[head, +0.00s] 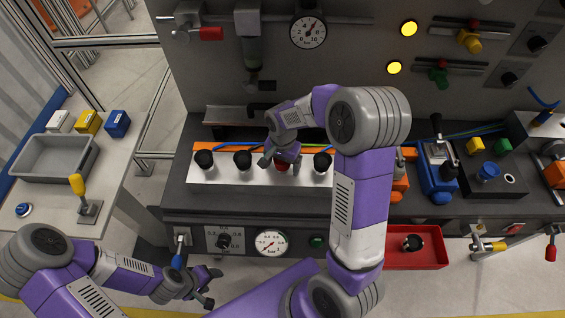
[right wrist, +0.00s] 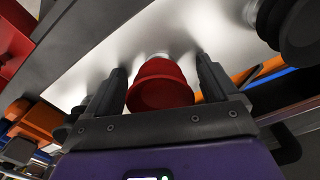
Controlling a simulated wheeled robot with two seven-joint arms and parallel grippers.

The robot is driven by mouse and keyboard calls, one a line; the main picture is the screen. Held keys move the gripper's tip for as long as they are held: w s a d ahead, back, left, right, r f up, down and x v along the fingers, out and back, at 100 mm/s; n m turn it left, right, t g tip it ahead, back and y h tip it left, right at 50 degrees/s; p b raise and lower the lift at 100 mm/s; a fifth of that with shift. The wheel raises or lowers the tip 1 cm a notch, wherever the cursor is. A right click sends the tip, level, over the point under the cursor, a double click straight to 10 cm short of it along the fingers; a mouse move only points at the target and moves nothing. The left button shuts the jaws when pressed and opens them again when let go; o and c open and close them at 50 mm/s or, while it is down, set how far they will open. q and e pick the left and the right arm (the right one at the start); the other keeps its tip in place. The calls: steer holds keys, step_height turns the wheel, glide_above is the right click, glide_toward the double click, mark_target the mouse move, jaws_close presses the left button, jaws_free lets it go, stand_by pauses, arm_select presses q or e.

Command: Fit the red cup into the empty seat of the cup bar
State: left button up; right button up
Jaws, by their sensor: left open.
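The cup bar (head: 262,180) is a pale metal bar across the machine bench, with several black cups along it. The red cup (head: 281,167) is at the bar between black cups, mostly covered by my right gripper (head: 281,158). My left gripper (head: 212,287) is open and empty, low in front of the bench.
A red tray (head: 432,262) with a black cup (head: 412,242) is at the lower right. A blue device (head: 436,170) stands right of the bar. A side table at left holds a grey bin (head: 52,178) and small boxes. My right arm covers the bar's right part.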

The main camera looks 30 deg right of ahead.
step_height(320, 180, up, 8)
steer(key=shift+f+p, duration=0.2)
steer(key=shift+p, duration=0.65)
arm_select(q)
steer(key=shift+r, duration=0.85)
